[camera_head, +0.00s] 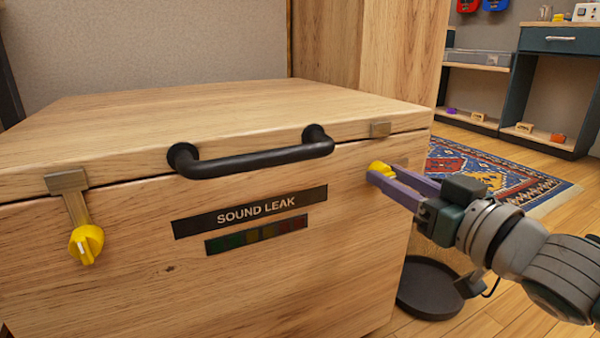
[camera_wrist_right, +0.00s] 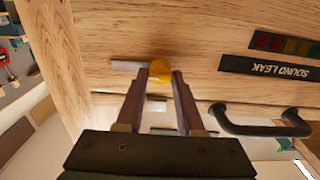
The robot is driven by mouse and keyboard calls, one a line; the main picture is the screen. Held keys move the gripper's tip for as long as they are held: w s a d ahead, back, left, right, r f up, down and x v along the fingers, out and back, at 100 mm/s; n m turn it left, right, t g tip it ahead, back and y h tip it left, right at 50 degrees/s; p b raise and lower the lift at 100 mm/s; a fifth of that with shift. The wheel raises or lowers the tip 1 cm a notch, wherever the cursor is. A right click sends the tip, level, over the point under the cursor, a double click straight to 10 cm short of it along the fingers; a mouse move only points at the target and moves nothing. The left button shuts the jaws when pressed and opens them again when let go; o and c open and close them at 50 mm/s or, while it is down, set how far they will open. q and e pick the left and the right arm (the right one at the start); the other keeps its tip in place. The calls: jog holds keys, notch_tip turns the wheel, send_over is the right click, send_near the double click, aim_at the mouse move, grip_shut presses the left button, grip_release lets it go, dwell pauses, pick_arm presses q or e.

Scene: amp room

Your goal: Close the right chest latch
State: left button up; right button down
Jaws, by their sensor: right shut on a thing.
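The wooden chest (camera_head: 290,215) has its lid down, with a thin dark seam along the front. My right gripper (camera_head: 379,172), with purple fingers, is shut on the yellow knob (camera_head: 384,166) of the right latch. The right wrist view also shows this knob (camera_wrist_right: 160,72) between the fingertips. The latch's metal bar (camera_wrist_right: 127,66) lies sideways from the knob, roughly parallel to the seam. The right latch bracket (camera_head: 380,129) on the lid edge is apart from the bar. The left latch (camera_head: 76,207) hangs from its lid bracket down to its own yellow knob. My left gripper is not in view.
A black handle (camera_head: 250,160) sticks out from the lid front, left of my right gripper. A dark round base (camera_head: 430,288) stands on the floor beside the chest. A patterned rug (camera_head: 500,175) and shelves (camera_head: 475,95) are farther right.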

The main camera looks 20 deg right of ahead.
jog(key=n+p, duration=0.2)
jog(key=n, duration=0.1)
jog(key=shift+r+n, duration=0.1)
jog(key=shift+n, duration=0.2)
jog(key=shift+a+f+n+p, duration=0.1)
jog(key=shift+n+p, duration=0.1)
jog(key=shift+n, duration=3.35)
jog(key=shift+f+n+p, duration=0.1)
jog(key=shift+n+p, duration=0.1)
jog(key=shift+n, duration=3.35)
jog(key=c, duration=0.5)
grip_release()
jog(key=shift+s, duration=0.15)
